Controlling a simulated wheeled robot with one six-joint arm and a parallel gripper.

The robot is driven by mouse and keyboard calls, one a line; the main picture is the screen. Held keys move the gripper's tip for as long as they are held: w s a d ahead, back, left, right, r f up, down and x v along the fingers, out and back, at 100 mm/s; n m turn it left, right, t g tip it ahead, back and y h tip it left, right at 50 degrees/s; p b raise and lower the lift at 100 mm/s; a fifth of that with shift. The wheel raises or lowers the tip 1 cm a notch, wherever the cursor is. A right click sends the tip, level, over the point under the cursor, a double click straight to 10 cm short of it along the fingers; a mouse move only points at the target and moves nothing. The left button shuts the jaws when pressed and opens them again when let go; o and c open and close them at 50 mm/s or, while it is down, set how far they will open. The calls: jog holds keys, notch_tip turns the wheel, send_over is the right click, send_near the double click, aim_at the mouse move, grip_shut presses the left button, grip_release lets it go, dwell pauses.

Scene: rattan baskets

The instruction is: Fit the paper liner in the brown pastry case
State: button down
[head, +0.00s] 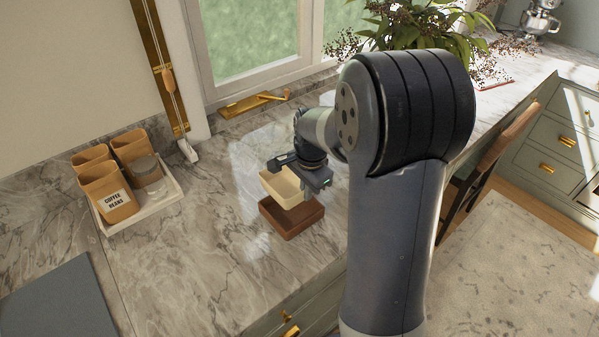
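The paper liner (278,188) is a cream, open-topped square tray in the head view. It appears to be held up over the brown pastry case (291,222), a square brown box on the marble counter. The liner overlaps the back of the case in the picture, so the exact gap between them cannot be told. My gripper (303,178) is at the liner's upper right side and appears shut on its wall. The fingertips are mostly hidden by the gripper body. The case's far rim and much of its inside are hidden behind the liner.
A white tray (172,201) with brown canisters (106,192) and a glass jar (147,172) stands to the left. A grey board (58,303) lies at the front left. A plant (425,30) and window are behind. Bare marble lies left of the case.

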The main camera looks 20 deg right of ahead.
jog(key=shift+w, duration=0.1)
dwell(0.3)
jog(key=shift+f+b, duration=2.25)
jog(key=shift+f, duration=0.65)
jog(key=shift+f+b, duration=0.8)
jog(key=shift+f, duration=0.3)
jog(key=c, duration=1.6)
grip_release()
jog(key=shift+r, duration=0.1)
notch_tip(320, 180, up, 11)
jog(key=s, duration=0.1)
jog(key=shift+d+b, duration=0.15)
jog(key=shift+b, duration=0.3)
